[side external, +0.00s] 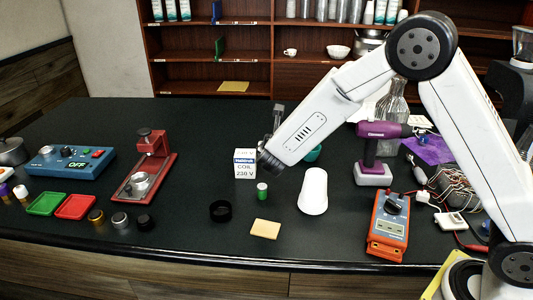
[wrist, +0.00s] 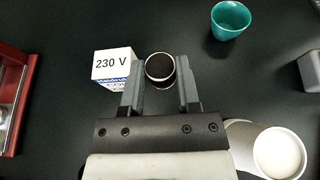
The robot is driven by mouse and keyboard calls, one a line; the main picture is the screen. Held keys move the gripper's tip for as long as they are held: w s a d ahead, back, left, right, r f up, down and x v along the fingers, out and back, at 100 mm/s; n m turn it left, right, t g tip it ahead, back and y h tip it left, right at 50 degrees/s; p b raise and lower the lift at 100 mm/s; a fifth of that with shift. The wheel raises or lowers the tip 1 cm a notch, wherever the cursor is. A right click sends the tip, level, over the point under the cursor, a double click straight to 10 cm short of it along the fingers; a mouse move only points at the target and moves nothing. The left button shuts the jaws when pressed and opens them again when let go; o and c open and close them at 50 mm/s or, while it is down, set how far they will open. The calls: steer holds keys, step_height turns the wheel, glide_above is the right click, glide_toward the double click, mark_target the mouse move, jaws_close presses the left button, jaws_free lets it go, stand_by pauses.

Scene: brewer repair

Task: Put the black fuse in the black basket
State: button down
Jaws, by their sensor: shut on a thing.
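My gripper (wrist: 160,80) is shut on a small dark round-topped cylinder with a pale rim, which I take as the black fuse (wrist: 160,67). In the side view my gripper (side external: 270,142) is beside the coil box, and the fuse is not clear there. A low black open ring or cup (side external: 220,211) is on the table, front left of the gripper. A small black round piece (side external: 145,222) stands further left, beside a grey and a brass one. I cannot tell which of the two black pieces is the black basket. Neither shows in the wrist view.
The white coil box (side external: 245,163) stands close to my gripper; it also shows in the wrist view (wrist: 113,64). A green cylinder (side external: 262,191), a white cup (side external: 313,192) and a tan pad (side external: 265,229) are nearby. A teal cup (wrist: 230,20) is behind. A red press (side external: 150,170) stands left.

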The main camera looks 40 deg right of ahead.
steer(key=a+n+t+y, duration=0.1)
steer(key=a+n+y, duration=0.1)
steer(key=a, duration=0.7)
steer(key=s+a+r+n+t+y, duration=0.1)
steer(key=a+n+y, duration=0.2)
steer(key=a, duration=0.6)
steer(key=shift+s+t+y, duration=0.3)
steer(key=shift+t, duration=0.1)
steer(key=shift+a, duration=0.1)
glide_toward(222, 205)
steer(key=shift+w+f, duration=0.1)
steer(key=shift+w, duration=2.6)
steer(key=shift+c, duration=1.2)
jaws_free()
